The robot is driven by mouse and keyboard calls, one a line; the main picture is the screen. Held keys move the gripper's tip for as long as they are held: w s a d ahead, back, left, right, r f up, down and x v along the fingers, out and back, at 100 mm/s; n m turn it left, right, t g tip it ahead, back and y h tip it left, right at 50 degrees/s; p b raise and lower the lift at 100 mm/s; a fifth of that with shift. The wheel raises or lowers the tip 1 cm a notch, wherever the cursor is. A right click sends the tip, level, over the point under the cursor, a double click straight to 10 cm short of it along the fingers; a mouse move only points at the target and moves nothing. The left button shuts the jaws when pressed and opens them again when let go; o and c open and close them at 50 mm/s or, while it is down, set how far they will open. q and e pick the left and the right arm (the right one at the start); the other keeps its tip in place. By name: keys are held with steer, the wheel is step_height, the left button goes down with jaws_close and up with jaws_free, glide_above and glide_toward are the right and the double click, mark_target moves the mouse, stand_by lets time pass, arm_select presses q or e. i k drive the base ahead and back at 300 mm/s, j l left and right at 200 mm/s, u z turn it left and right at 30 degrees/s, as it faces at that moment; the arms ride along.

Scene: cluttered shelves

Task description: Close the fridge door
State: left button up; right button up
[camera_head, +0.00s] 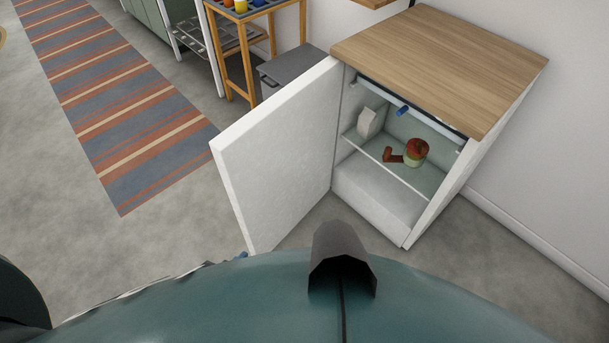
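The small fridge (383,195) stands at the upper right under a wooden top, its front open. The white fridge door (283,155) is swung wide open, hinged on the left side of the fridge and reaching toward me and to the left. Inside, a glass shelf (408,174) holds a white carton (367,122), a red and green item (415,151) and a small brown-red item (392,155). Neither of my grippers can be made out. My own teal body fills the bottom of the view and hides the floor there.
A wooden stand (232,60) with colourful items and a grey-lidded bin (291,68) are behind the door. A striped rug (125,105) lies on the left. The grey floor in front of the fridge opening is clear. A wall is at the right.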

mark_target(275, 162)
steer(key=j+z, duration=0.1)
steer(key=z, duration=1.6)
steer(key=k+j, duration=0.1)
steer(key=j, duration=0.25)
steer(key=k+j+z, duration=0.15)
steer(key=j, duration=0.15)
steer(key=k+j, duration=0.1)
steer(key=j, duration=0.25)
steer(key=k+j, duration=0.15)
steer(key=j, duration=0.25)
steer(key=k+j, duration=0.2)
steer(key=j, duration=0.2)
steer(key=k+j, duration=0.15)
steer(key=j, duration=0.25)
steer(key=k+j, duration=0.15)
steer(key=j, duration=0.25)
steer(key=k+j, duration=0.15)
steer(key=j, duration=0.25)
steer(key=k+j, duration=0.2)
steer(key=j, duration=0.2)
steer(key=k+j, duration=0.15)
steer(key=j, duration=0.25)
steer(key=i+j+z, duration=0.1)
steer(key=j, duration=0.2)
steer(key=i+j+z, duration=0.1)
steer(key=i+j, duration=0.1)
steer(key=j, duration=0.05)
